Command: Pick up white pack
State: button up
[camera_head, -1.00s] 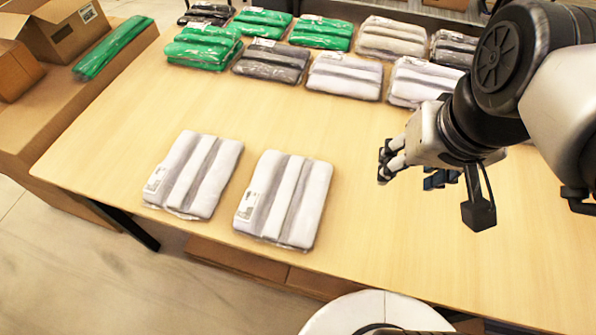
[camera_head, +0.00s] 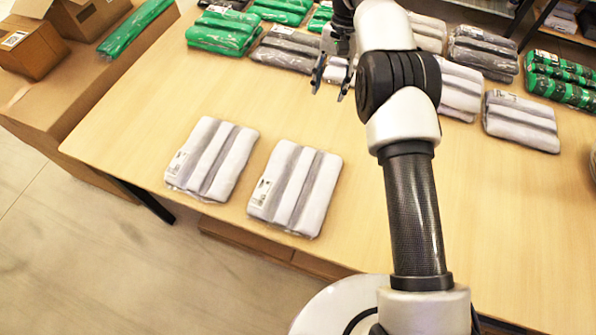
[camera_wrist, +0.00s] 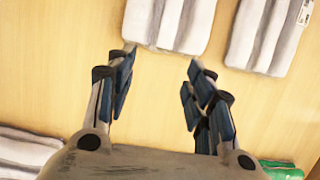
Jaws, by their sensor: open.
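Two white packs with grey bands lie side by side on the table's front left in the head view: a left one (camera_head: 212,158) and a right one (camera_head: 295,188). Two white packs also show at the top of the wrist view, one near the middle (camera_wrist: 170,22) and one at the right (camera_wrist: 265,35). My gripper (camera_head: 332,80) is above the table, behind these two packs and close to the back rows. In the wrist view my gripper (camera_wrist: 162,65) has its fingers apart, with only bare tabletop between them.
Green packs (camera_head: 222,32), a dark grey pack (camera_head: 285,48) and more white packs (camera_head: 520,120) line the back of the table (camera_head: 130,135). My arm hides part of them. Cardboard boxes (camera_head: 30,45) stand at the left. The table's middle is clear.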

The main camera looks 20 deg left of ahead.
notch_tip(320, 180, down, 7)
jog(key=s+a+g, duration=0.1)
jog(key=s+a, duration=0.1)
jog(key=a, duration=0.1)
jog(key=b, duration=0.3)
send_over(305, 160)
jog(key=w, duration=0.3)
jog(key=f, duration=1.1)
jog(key=shift+d+f, duration=0.2)
jog(key=shift+d, duration=0.1)
jog(key=shift+b+x, duration=0.7)
jog(key=shift+x, duration=2)
jog(key=shift+s+a+r, duration=0.1)
jog(key=shift+s, duration=0.1)
jog(key=shift+c, duration=0.2)
jog(key=c, duration=0.9)
jog(key=shift+r, duration=0.1)
